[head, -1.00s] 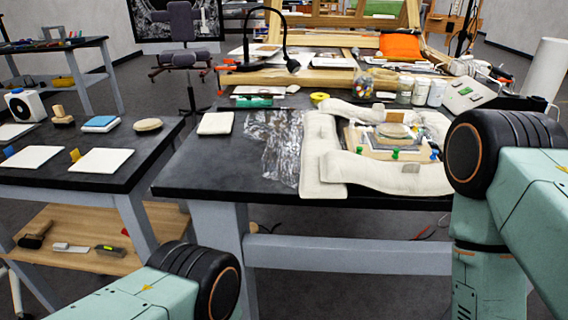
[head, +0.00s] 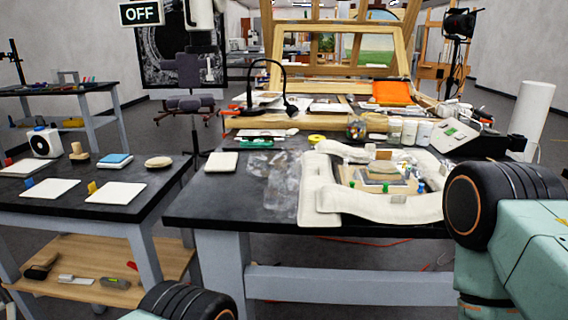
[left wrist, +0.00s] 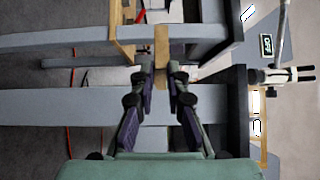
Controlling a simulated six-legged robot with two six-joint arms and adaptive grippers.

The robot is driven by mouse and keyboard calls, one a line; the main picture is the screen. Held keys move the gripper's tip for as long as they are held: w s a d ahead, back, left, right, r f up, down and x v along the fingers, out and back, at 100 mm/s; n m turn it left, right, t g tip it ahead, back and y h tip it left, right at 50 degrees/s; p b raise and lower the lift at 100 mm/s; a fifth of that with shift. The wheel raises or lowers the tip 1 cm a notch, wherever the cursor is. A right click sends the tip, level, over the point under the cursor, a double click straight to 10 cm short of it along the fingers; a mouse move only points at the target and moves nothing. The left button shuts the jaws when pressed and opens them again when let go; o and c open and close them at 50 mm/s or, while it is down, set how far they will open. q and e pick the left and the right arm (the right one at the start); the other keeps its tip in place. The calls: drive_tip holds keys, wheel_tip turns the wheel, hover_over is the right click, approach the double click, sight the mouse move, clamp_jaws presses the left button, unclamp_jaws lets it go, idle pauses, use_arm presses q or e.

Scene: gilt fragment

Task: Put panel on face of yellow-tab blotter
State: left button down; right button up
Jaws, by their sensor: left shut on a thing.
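The yellow-tab blotter (head: 118,193) is a flat white sheet near the front of the left table, with its yellow tab (head: 92,187) at the upper left; nothing lies on it. In the left wrist view my left gripper (left wrist: 161,82) is shut on a narrow tan thing (left wrist: 161,45), which looks like the panel seen edge-on. Its face is hidden. The head view shows only a black joint of my left arm at the bottom, left of the centre table's leg; the gripper is out of that view. My right gripper is not in view, only my right arm.
A blue-tab blotter (head: 48,190) lies left of the yellow-tab one. A sponge (head: 115,160) and a round pad (head: 158,162) lie behind. On the centre table (head: 205,205), cream cushions (head: 320,200) surround a small stack. A gap separates the two tables.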

use_arm(q)
drive_tip(key=w+d+r+m+t+h, duration=0.1)
drive_tip(key=w+d+r+m+h, duration=0.1)
drive_tip(key=r+h, duration=0.3)
drive_tip(key=w+d+r+m+t+h, duration=0.2)
drive_tip(key=r+m+h, duration=0.3)
drive_tip(key=r, duration=0.9)
drive_tip(key=shift+d+h, duration=0.5)
drive_tip(key=shift+d, duration=0.2)
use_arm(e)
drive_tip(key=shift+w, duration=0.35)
